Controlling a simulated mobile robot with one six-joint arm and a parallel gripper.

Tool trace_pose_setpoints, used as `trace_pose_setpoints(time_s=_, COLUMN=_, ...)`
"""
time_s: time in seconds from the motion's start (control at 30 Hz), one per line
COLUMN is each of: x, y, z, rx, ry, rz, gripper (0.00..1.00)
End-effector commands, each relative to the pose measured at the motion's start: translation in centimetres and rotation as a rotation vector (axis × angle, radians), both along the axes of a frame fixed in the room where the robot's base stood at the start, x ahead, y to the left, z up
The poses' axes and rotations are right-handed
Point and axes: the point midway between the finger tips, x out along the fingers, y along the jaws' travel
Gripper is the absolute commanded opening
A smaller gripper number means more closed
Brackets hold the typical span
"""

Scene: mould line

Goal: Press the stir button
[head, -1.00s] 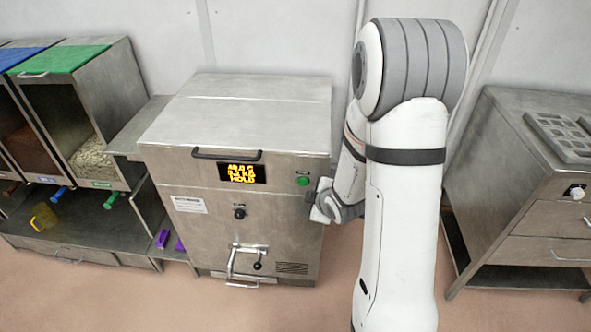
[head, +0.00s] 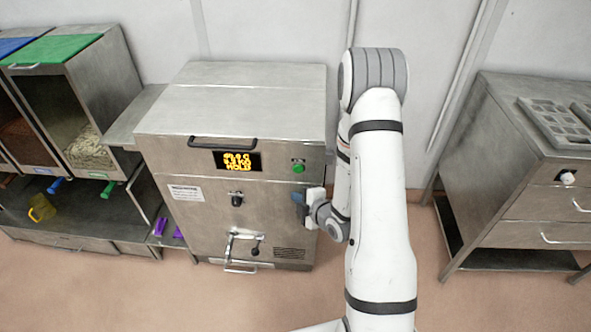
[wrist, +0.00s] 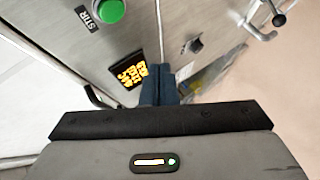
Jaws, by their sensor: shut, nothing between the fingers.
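The stir button is a round green button (head: 298,166) at the right of the steel machine's front, beside the lit display. It also shows large at the top left of the wrist view (wrist: 110,11), with a dark STIR label next to it. My gripper (head: 299,198) is in front of the machine's right side, below the button in the head view. In the wrist view its dark blue fingers (wrist: 160,85) are together and empty, pointing at the machine front. The fingertips are apart from the button; their exact gap to the panel cannot be told.
The machine (head: 235,110) has a black lid handle (head: 222,143), a lit display (head: 237,161), a black knob (head: 237,200) and a tap lever (head: 243,240). Hoppers with lids stand left. A drawer cabinet (head: 500,170) stands right. Floor between machine and cabinet is open.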

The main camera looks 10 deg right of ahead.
Motion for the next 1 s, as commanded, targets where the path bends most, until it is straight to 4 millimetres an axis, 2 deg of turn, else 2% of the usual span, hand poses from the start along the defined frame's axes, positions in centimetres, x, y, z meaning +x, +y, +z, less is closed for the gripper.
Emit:
trace_pose_setpoints(time_s=0.4, x=5.2, y=-1.8, z=0.3, rx=0.0, ry=0.0, rz=-0.001, gripper=0.0)
trace_pose_setpoints(time_s=0.6, x=7.1, y=-2.4, z=-0.1, rx=-0.001, ry=-0.001, rz=-0.002, gripper=0.0)
trace_pose_setpoints(time_s=1.0, x=7.8, y=-2.7, z=0.0, rx=0.0, ry=0.002, rz=-0.002, gripper=0.0)
